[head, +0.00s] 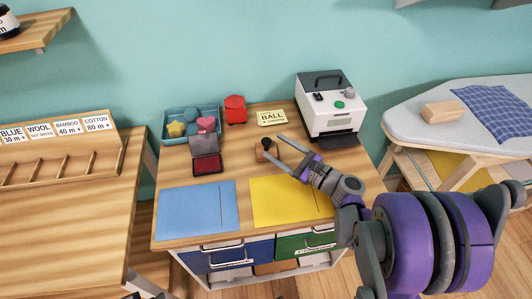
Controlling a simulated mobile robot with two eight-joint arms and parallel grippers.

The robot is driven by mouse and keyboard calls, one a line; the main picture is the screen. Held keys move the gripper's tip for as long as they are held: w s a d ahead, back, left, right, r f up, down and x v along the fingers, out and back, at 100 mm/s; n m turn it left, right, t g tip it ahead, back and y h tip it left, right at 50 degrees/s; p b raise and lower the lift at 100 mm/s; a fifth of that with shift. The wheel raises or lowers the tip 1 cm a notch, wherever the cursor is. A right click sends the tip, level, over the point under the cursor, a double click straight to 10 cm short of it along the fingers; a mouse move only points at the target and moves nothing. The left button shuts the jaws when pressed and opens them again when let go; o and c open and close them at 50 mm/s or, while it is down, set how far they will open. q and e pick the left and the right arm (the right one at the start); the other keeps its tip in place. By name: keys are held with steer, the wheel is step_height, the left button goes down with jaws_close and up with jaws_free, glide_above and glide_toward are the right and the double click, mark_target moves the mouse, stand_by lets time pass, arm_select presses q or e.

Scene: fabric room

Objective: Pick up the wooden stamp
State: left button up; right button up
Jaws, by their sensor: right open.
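The wooden stamp (266,145) stands upright on the wooden desk (230,170), behind the yellow sheet; it has a dark round knob on a small brown wooden base. My right gripper (272,146) reaches in from the right with its two fingers spread open. The fingertips are at the stamp, one on its far right side and one at its near side, partly covering the base. I cannot tell whether they touch it. My left gripper is not in view.
A red ink pad (206,163) with open lid lies left of the stamp. Behind are a teal tray (172,139) of shapes, a red object (235,109), a yellow card (272,117) and a white printer (331,104). Blue (197,207) and yellow (287,202) sheets lie in front.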

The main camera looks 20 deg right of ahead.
mark_target(258, 144)
steer(key=shift+w+a, duration=0.35)
steer(key=shift+w, duration=0.3)
steer(key=shift+x, duration=3.15)
jaws_close()
